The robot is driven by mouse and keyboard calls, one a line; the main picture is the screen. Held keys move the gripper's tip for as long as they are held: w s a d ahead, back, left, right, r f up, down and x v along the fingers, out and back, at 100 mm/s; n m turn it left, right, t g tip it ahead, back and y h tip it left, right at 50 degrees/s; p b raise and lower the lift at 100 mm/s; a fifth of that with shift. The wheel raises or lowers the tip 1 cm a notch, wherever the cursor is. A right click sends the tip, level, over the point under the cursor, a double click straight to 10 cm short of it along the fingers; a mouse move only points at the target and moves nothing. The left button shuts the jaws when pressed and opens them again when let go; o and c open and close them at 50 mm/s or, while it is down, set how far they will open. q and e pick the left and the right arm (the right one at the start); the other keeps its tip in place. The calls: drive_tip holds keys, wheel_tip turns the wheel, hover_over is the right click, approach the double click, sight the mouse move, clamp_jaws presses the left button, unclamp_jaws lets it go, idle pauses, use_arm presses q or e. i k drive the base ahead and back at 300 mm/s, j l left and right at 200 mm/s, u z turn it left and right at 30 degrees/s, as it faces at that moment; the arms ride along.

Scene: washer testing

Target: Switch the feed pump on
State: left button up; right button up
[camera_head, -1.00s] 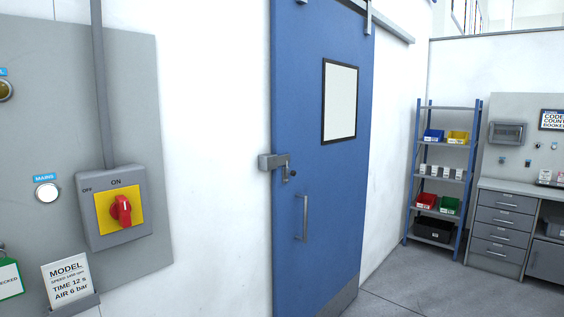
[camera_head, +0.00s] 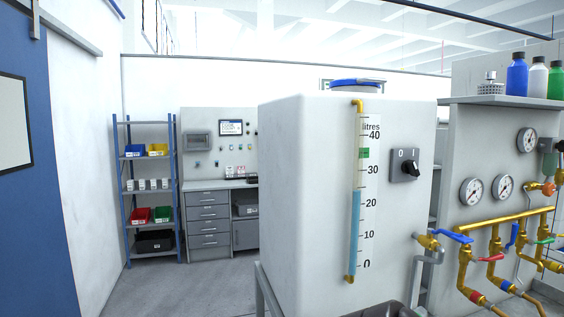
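A black rotary switch (camera_head: 411,169) sits on a dark grey plate on the front of a large white tank (camera_head: 310,180). The marks 0 and I are above the knob. Which mark the knob points to is too small to tell. No label naming a feed pump is readable. A sight tube (camera_head: 355,230) with a litres scale runs down the tank face, its blue level a little above 20. A green mark (camera_head: 364,153) is between 30 and 40. Neither of my grippers is in view.
Brass pipework with coloured valve handles (camera_head: 500,222) and several gauges (camera_head: 471,191) is at the right. A shelf rack (camera_head: 150,185) and a drawer workbench (camera_head: 208,220) stand behind at the left. Grey floor (camera_head: 190,290) is clear left of the tank. A blue door (camera_head: 30,220) is at the left edge.

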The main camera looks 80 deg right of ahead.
sight(409, 167)
drive_tip(key=z, duration=3.3)
